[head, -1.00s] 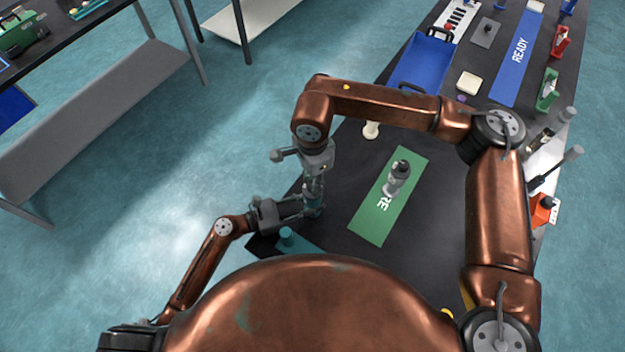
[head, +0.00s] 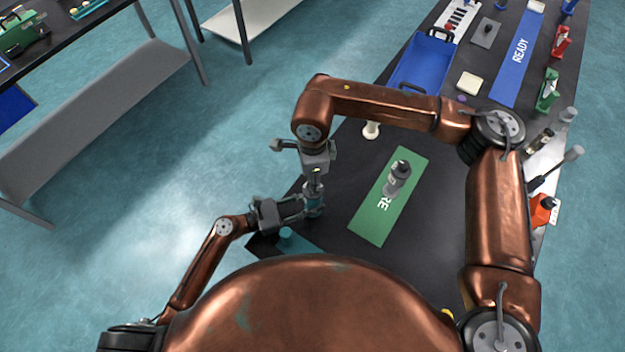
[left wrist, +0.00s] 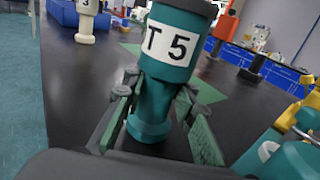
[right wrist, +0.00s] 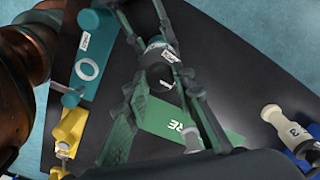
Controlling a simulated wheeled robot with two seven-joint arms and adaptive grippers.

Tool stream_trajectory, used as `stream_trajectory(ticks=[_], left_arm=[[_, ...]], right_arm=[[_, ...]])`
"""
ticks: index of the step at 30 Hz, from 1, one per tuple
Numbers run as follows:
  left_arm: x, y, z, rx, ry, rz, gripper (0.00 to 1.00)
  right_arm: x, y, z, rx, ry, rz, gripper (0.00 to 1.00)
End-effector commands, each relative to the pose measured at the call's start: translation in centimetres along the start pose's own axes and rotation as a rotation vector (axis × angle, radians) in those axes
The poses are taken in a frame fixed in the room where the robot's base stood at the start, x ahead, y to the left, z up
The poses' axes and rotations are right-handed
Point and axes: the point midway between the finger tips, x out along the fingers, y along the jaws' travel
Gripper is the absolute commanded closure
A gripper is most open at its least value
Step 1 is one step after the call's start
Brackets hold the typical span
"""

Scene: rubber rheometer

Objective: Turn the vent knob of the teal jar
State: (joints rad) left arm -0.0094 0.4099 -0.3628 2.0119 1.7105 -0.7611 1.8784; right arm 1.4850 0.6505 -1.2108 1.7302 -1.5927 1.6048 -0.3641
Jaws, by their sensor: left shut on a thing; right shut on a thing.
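The teal jar (left wrist: 183,25), labelled "T 5", stands roughly upright between the fingers of my left gripper (left wrist: 165,105) in the left wrist view. In the head view the jar (head: 314,204) is small and partly covered. My left gripper (head: 300,207) is shut on its body from the left. My right gripper (head: 315,178) comes down from above and is shut at the jar's top. In the right wrist view the dark top of the jar (right wrist: 163,74) lies between the fingers of my right gripper (right wrist: 160,85). The knob's outline is hard to make out there.
A grey jar (head: 398,176) stands on the green mat (head: 372,222) to the right. A cream post (head: 371,129) stands behind. A teal mat (head: 305,250) lies near the table's front left corner. A blue tray (head: 420,60) and the blue READY mat (head: 518,55) are farther back.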

Motion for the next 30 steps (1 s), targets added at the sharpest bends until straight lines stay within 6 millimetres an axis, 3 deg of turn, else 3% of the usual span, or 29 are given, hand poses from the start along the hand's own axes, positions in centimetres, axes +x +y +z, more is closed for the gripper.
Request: stream_trajectory(ticks=[9,24,25,30], left_arm=[[-0.02,-0.03,-0.06,0.000,0.001,0.000,1.00],[-0.02,-0.02,-0.07,0.000,0.001,0.000,1.00],[-0.02,-0.02,-0.07,0.000,0.001,0.000,1.00],[-0.03,-0.01,-0.07,0.000,0.001,0.000,1.00]], right_arm=[[-0.06,-0.05,0.00,0.129,0.000,-0.001,1.00],[-0.07,-0.05,0.01,0.153,-0.001,-0.001,1.00],[-0.07,-0.05,0.01,0.153,-0.001,-0.001,0.76],[-0.05,-0.04,0.01,0.152,-0.001,-0.001,0.64]])
